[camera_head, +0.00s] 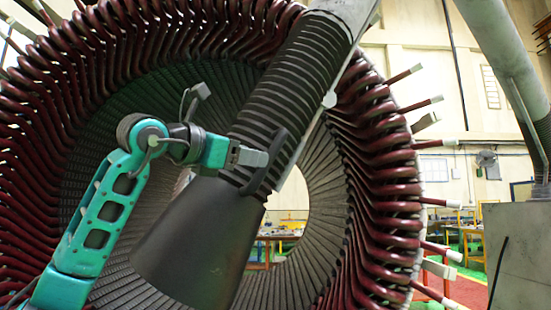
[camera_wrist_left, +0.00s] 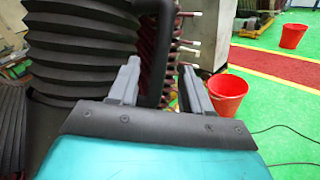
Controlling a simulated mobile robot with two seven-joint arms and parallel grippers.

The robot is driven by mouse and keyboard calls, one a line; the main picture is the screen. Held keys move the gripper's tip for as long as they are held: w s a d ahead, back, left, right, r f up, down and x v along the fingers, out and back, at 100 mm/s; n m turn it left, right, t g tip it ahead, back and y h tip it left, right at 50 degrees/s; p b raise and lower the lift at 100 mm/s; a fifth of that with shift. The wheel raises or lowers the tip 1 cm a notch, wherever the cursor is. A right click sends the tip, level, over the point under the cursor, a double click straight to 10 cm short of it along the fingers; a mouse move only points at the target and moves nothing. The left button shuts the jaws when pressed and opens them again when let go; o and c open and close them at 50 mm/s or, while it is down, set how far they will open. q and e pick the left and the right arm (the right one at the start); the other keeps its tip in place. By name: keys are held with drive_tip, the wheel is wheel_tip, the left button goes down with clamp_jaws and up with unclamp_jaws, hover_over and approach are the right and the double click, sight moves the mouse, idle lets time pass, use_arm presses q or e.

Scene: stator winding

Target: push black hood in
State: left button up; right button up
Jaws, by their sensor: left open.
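The black hood (camera_head: 195,245) is a smooth dark cone at the lower end of a ribbed black bellows (camera_head: 293,85), in front of the stator's round opening. A curved black handle (camera_head: 268,165) stands out near the hood's narrow upper end; it also shows in the left wrist view (camera_wrist_left: 157,45). My left gripper (camera_head: 258,158) is at this handle. In the left wrist view its two grey fingers (camera_wrist_left: 160,80) stand apart, with the handle between them. I cannot tell whether either finger touches it. My right gripper is in neither view.
The large stator (camera_head: 385,190) with dark red coil ends surrounds the bellows and hood. A grey post (camera_head: 515,250) stands at the right. In the left wrist view, red buckets (camera_wrist_left: 227,97) (camera_wrist_left: 293,37) and a cable (camera_wrist_left: 285,130) are on the green floor.

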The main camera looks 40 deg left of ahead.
use_arm(q)
drive_tip(key=w+p, duration=0.1)
drive_tip(key=w, duration=0.7)
drive_tip(key=shift+d, duration=0.2)
drive_tip(key=shift+c, duration=0.2)
clamp_jaws()
